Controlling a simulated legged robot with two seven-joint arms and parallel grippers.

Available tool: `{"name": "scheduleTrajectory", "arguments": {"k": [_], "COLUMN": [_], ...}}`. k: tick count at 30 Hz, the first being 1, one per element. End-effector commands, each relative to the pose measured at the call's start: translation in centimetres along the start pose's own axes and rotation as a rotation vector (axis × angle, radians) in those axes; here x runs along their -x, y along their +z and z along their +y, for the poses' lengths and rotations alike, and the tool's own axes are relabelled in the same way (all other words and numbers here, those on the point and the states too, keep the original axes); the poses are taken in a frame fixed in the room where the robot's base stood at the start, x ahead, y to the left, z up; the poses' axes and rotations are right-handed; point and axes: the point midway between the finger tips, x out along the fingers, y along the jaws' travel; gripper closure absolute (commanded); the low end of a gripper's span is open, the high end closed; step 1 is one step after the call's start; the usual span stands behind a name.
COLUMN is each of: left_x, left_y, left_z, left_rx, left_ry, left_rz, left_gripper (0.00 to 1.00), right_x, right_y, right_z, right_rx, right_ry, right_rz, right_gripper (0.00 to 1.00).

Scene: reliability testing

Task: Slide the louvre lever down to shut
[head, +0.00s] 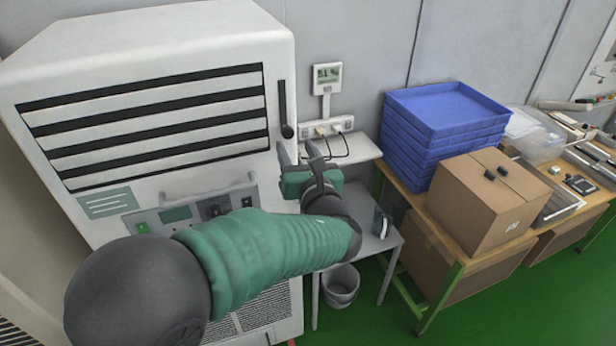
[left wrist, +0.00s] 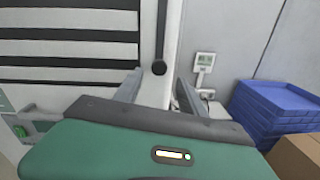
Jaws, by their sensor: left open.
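The louvre lever, a black knob (head: 287,131) at the bottom of a dark vertical slot, is on the white cabinet's front, right of the louvres (head: 150,120). The louvre slats show with dark gaps between them. In the left wrist view the knob (left wrist: 159,68) is straight ahead, beyond the fingertips. My left gripper (head: 296,150) is open, just below the knob in the head view. In the left wrist view its two fingers (left wrist: 157,88) stand apart with nothing between them. I cannot tell how far the fingertips are from the knob. My right gripper is not in view.
A wall display (head: 327,77) and a small shelf with plugs (head: 335,127) are right of the cabinet. Stacked blue trays (head: 440,110) and a cardboard box (head: 487,200) stand on a bench further right. A grey bucket (head: 341,285) is below.

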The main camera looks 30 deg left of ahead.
Motion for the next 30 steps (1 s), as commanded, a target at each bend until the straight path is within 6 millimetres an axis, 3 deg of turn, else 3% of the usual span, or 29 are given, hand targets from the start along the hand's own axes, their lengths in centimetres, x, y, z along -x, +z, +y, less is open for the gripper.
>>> {"name": "scheduleTrajectory", "arguments": {"k": [6, 12, 27, 30], "left_x": [6.4, 9.5, 10.0, 9.7], "left_y": [-0.3, -0.2, -0.1, -1.5], "left_z": [-0.3, -0.3, -0.2, 0.2], "left_rx": [0.001, -0.001, -0.002, 0.022], "left_ry": [-0.005, -0.003, 0.0, 0.011], "left_rz": [-0.001, 0.001, 0.002, 0.05], "left_gripper": [0.52, 0.52, 0.52, 0.52], "right_x": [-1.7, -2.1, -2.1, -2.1], "right_y": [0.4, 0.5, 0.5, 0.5], "right_z": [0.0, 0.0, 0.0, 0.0], "right_rx": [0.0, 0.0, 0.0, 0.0], "right_ry": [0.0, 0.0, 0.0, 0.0], "right_rz": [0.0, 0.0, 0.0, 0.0], "right_gripper": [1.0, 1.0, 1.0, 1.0]}}
